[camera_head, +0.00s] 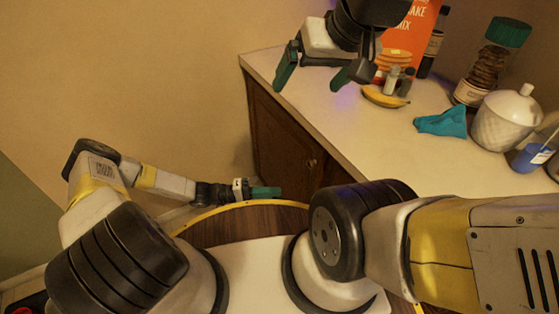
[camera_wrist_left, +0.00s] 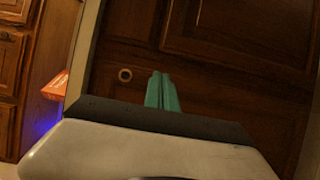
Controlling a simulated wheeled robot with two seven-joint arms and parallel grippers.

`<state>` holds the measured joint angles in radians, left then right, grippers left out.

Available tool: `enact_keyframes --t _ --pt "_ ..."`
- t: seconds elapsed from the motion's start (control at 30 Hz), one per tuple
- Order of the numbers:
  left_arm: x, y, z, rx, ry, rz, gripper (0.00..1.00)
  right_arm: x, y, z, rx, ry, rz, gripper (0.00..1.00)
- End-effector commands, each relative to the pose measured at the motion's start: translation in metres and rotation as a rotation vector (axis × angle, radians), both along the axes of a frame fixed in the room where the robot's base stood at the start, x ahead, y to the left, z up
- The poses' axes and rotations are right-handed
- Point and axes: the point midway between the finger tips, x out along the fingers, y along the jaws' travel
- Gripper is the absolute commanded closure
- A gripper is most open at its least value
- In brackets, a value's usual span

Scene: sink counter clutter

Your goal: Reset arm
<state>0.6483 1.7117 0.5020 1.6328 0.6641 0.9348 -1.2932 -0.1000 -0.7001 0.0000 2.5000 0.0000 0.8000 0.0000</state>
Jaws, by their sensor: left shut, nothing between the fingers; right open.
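My left gripper (camera_head: 265,192) is low, in front of the wooden cabinet, below the counter top. Its green fingers are together and empty. They also show in the left wrist view (camera_wrist_left: 162,93), pointing at a brown cabinet door. My right gripper (camera_head: 317,80) is open above the left end of the counter, its two green fingers wide apart with nothing between them. Its right finger is close to a banana (camera_head: 385,97) in the picture; I cannot tell whether they touch.
The white counter (camera_head: 340,110) holds a pancake mix box (camera_head: 408,38), a jar with a green lid (camera_head: 487,65), a teal cloth (camera_head: 442,122), a white lidded pot (camera_head: 506,115) and a blue cup (camera_head: 533,153). The cabinet (camera_head: 278,135) stands below. The counter's front left is clear.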

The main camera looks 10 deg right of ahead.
Motion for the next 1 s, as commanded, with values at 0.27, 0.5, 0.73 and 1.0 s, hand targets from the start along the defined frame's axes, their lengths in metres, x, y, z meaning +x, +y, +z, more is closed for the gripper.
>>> enact_keyframes --t 0.27,0.5,0.73,1.0 --pt "-0.003 0.013 0.002 0.009 -0.002 -0.007 1.0 0.0 0.0 0.0 0.0 0.0 0.0 0.07" --pt "0.007 0.048 0.037 0.181 -0.043 -0.131 1.0 0.0 0.0 0.0 0.0 0.0 0.0 0.07" --pt "0.019 0.094 0.099 0.459 -0.096 -0.253 1.0 0.0 0.0 0.0 0.0 0.0 0.0 0.07" --pt "0.024 0.138 0.189 0.782 -0.169 -0.283 1.0 0.0 0.0 0.0 0.0 0.0 0.0 0.07"
